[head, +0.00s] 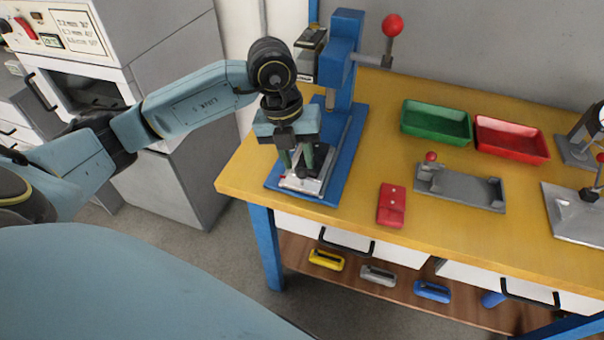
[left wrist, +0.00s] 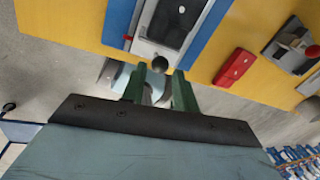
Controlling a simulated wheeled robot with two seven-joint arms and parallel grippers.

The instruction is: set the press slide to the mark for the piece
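A blue press (head: 338,65) with a red ball lever (head: 392,26) stands at the left end of the bench. On its blue base is a light metal slide (head: 304,186) with a dark block on it. In the left wrist view the slide (left wrist: 145,48) has a black ball knob (left wrist: 160,64) at its near end. My left gripper (head: 307,163) is over the slide, pointing down and hiding part of it. Its two green fingers (left wrist: 159,78) are apart, with the knob between or just beyond their tips. No contact shows. I cannot read any mark. My right gripper is not in view.
A red case (head: 391,206) lies right of the press. A grey fixture (head: 460,187), a green tray (head: 436,122) and a red tray (head: 511,139) are further right. Yellow, grey and blue items lie on the shelf below. A grey machine (head: 130,80) stands left.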

